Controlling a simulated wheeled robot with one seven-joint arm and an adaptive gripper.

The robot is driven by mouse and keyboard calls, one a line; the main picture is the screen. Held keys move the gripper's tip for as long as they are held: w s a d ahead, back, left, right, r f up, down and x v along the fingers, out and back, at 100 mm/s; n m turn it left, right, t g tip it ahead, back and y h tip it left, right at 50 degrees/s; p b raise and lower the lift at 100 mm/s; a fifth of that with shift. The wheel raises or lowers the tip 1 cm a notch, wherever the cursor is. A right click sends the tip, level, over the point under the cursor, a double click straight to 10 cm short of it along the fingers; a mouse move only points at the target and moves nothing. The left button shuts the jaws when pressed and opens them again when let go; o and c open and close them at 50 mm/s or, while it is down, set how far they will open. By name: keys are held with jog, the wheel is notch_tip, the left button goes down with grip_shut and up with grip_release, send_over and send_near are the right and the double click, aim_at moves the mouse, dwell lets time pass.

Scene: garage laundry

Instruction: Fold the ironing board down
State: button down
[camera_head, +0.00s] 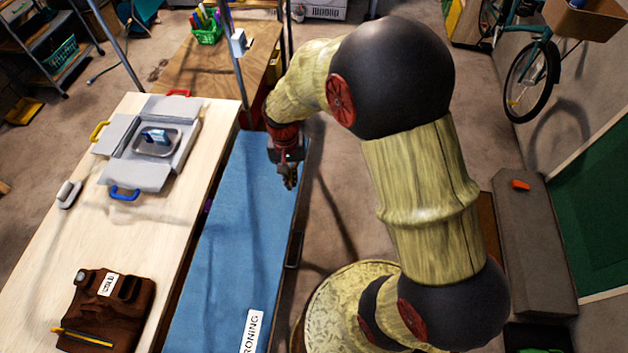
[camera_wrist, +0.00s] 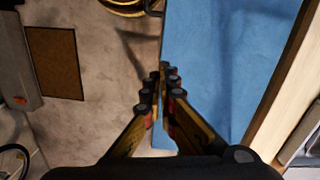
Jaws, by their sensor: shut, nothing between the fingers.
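The ironing board (camera_head: 235,215) is a long blue surface lying flat along the right side of the wooden table, with a white label reading "RONING" at its near end. It also shows in the wrist view (camera_wrist: 230,60), right of my fingers. My gripper (camera_head: 289,183) is over the board's right edge, towards its far end. In the wrist view my gripper (camera_wrist: 163,78) has its fingertips together with nothing between them, in line with the board's edge. I cannot tell whether they touch it. The board's legs are hidden.
The pale wooden table (camera_head: 175,225) on the left holds a grey open box (camera_head: 165,172), an iron-like grey item (camera_head: 69,194) and a brown tool pouch (camera_head: 105,315). A wooden bench (camera_head: 185,65) stands beyond. A grey case (camera_head: 530,240) lies right; floor between is partly clear.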

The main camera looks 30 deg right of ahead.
aim_at(293, 200)
jog(key=shift+m+t, duration=0.3)
jog(key=shift+m, duration=0.6)
jog(key=f, duration=0.4)
jog(key=w+f+b, duration=0.1)
jog(key=f, duration=0.3)
jog(key=f+b, duration=0.1)
jog(key=f, duration=0.4)
jog(key=shift+w+d, duration=0.2)
jog(key=shift+w, duration=0.2)
